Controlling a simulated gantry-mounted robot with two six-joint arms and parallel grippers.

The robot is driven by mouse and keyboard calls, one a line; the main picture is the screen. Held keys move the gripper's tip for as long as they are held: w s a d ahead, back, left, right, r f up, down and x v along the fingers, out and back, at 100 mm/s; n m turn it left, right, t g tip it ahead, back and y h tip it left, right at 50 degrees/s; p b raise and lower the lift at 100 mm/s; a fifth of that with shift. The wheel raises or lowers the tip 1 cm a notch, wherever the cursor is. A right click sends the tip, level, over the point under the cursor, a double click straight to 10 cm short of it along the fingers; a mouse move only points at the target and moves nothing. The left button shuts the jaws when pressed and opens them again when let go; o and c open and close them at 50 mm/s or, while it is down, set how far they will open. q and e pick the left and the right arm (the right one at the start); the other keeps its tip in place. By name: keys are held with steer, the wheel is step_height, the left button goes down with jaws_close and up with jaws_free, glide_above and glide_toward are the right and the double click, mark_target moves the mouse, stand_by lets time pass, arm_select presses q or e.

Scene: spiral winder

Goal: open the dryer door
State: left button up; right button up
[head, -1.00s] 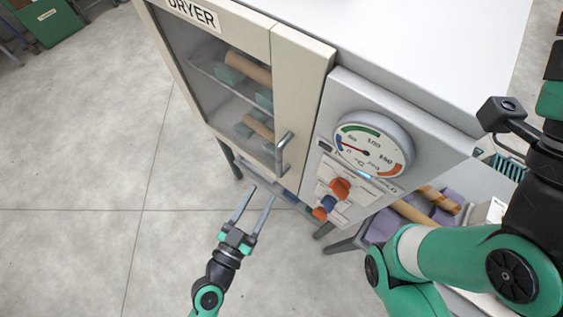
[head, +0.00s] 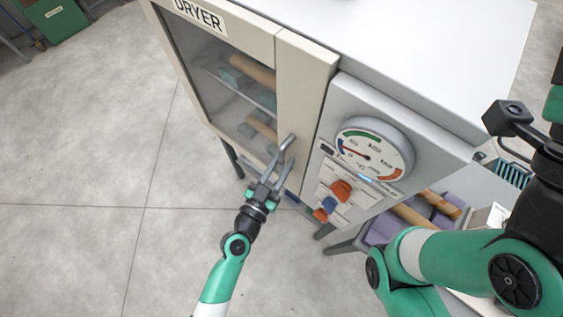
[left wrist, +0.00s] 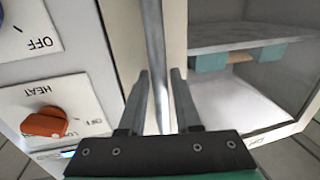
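The dryer door (head: 302,95) is cream with a glass window and appears closed. Its vertical grey bar handle (head: 287,148) is near the door's right edge. My left gripper (head: 276,162) is at the lower part of the handle. In the left wrist view, the handle (left wrist: 155,50) runs down between the two open fingers (left wrist: 161,82), with visible gaps on both sides. Part of the handle's lower end is hidden by the gripper in the head view. My right arm shows at the right of the head view, but its fingertips are not visible.
The control panel beside the door carries a round dial (head: 372,150) and an orange knob (head: 341,190), which also shows in the left wrist view (left wrist: 45,123). A bin with cylinders (head: 410,215) stands at the right. Open floor (head: 90,230) lies left of the dryer.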

arm_select(q)
jaws_close()
stand_by(1.1)
